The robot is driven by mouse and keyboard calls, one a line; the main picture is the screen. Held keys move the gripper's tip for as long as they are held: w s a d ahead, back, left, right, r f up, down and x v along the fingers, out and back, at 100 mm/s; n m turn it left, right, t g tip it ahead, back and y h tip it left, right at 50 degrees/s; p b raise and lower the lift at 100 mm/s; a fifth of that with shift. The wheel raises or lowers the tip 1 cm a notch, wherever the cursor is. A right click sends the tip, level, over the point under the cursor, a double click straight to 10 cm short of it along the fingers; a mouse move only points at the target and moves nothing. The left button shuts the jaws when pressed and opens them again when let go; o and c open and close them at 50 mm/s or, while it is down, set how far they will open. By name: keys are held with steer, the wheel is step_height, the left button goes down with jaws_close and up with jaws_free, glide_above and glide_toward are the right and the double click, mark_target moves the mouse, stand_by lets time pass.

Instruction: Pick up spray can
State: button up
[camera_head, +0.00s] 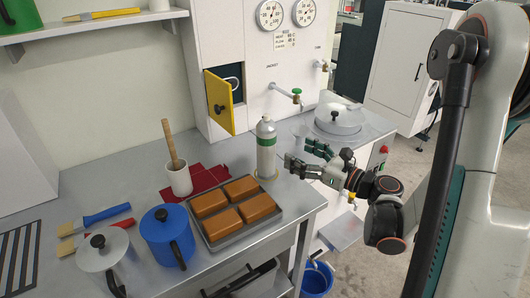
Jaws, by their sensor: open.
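The spray can (266,150) looks like a grey-white bottle with a green band and a narrow cap. It stands upright on a small round base near the right end of the metal counter, behind the tray. My gripper (302,156) is to the right of the can, its fingers spread and pointing left toward it. The gripper is open, and no object shows between its fingers. A small gap shows between the fingers and the can in this view; the depth between them is hard to tell.
A dark tray (278,217) with several orange-brown blocks sits in front of the can. A white cup (179,181) with a wooden handle, a blue pot (166,238) and a grey pot (104,258) stand left. A lidded pan (338,121) is behind my gripper. An open yellow door (219,101) hangs above.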

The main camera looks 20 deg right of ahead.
mark_target(267, 136)
steer(key=p+x, duration=0.1)
steer(key=x, duration=0.6)
steer(key=shift+a, duration=0.1)
steer(key=shift+b+x, duration=0.8)
steer(key=shift+x, duration=2.4)
steer(key=shift+w+d+r, duration=0.1)
steer(key=shift+w+d, duration=0.05)
steer(key=shift+d, duration=0.05)
jaws_close()
